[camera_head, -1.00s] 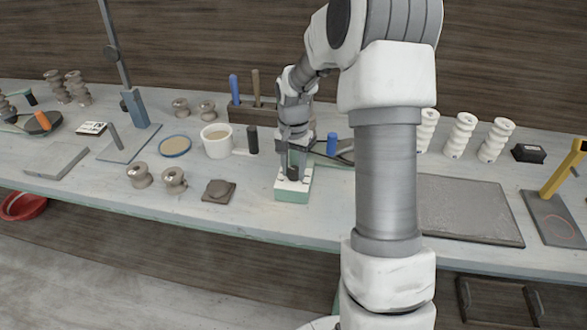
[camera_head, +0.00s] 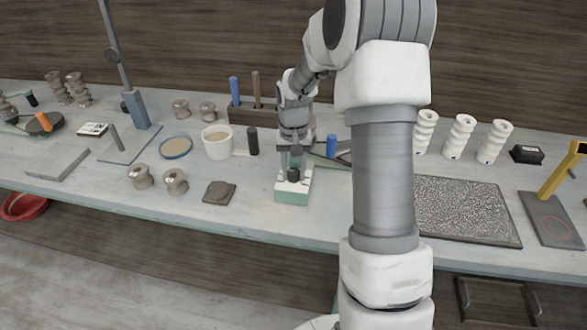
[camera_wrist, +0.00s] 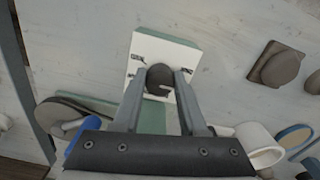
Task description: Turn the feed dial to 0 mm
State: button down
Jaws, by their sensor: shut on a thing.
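The feed dial (camera_head: 293,172) is a dark round knob on the white top plate (camera_head: 283,187) of a small green box (camera_head: 291,197) near the table's front edge. My gripper (camera_head: 294,168) reaches down over it. In the wrist view the dial (camera_wrist: 159,80) sits between my two fingertips (camera_wrist: 160,74), and my gripper is shut on it. Small dark marks show on the white plate (camera_wrist: 172,52) around the dial, too small to read. A pale notch shows on the knob's near side. Which mark the dial points to I cannot tell.
A brown clay piece on a square base (camera_head: 219,192) and a white cup (camera_head: 217,141) stand left of the box. A dark upright cylinder (camera_head: 253,141) and a blue-handled tool (camera_head: 331,145) are close behind. A speckled slab (camera_head: 465,210) lies right.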

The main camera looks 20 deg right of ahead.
aim_at(294, 172)
jog(key=shift+n+p, duration=0.5)
jog(key=shift+n, duration=1.8)
jog(key=shift+c, duration=2.2)
grip_release()
notch_tip(294, 172, up, 18)
jog(key=p, duration=0.1)
jog(key=shift+f, duration=0.25)
